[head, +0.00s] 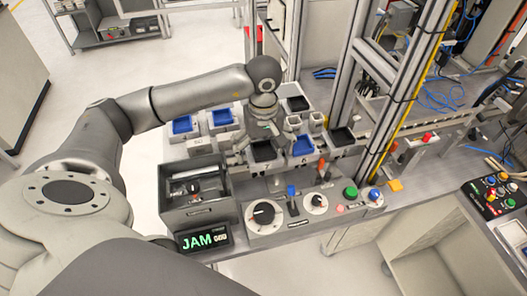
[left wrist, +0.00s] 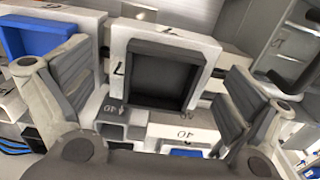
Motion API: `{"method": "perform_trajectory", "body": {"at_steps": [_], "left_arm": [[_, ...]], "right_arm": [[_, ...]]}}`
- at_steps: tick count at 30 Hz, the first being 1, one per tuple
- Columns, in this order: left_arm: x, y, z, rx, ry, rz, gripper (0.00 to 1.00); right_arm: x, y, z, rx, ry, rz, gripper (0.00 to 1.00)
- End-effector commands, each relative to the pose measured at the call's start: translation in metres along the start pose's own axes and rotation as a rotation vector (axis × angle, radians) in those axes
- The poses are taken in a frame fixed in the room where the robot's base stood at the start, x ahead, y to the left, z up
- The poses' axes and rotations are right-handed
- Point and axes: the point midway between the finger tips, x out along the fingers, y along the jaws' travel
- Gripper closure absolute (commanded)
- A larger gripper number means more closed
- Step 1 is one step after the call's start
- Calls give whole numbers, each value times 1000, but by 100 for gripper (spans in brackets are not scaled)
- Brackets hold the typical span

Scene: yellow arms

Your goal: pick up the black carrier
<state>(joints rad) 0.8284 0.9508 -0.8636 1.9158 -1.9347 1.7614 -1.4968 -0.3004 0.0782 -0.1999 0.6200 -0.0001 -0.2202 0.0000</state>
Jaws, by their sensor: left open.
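A black carrier (left wrist: 162,80), a square shallow tray in a white frame marked 7, lies between the two fingers in the left wrist view. My left gripper (left wrist: 157,68) is open, one finger on each side, apparently apart from the frame. In the head view my left gripper (head: 262,138) points down over the row of trays, above a black carrier (head: 264,151) that it partly hides. Other black trays show at the back (head: 297,104) and to the right (head: 342,137). My right gripper is not in view.
Blue trays stand at left (head: 182,125), beside it (head: 222,117) and right of the gripper (head: 303,146). A dark open box (head: 198,212) and a control panel with a dial (head: 264,213) are in front. A metal frame post (head: 338,75) rises at right.

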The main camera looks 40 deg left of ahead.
Motion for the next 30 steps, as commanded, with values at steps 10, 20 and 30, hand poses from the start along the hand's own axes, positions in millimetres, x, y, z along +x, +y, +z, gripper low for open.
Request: {"method": "perform_trajectory", "body": {"at_steps": [10,20,30], "left_arm": [[0,0,0,0,0,0,33],[-1,0,0,0,0,1,55],[-12,1,-1,1,3,4,55]], "right_arm": [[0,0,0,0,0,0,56],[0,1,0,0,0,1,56],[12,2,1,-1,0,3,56]]}}
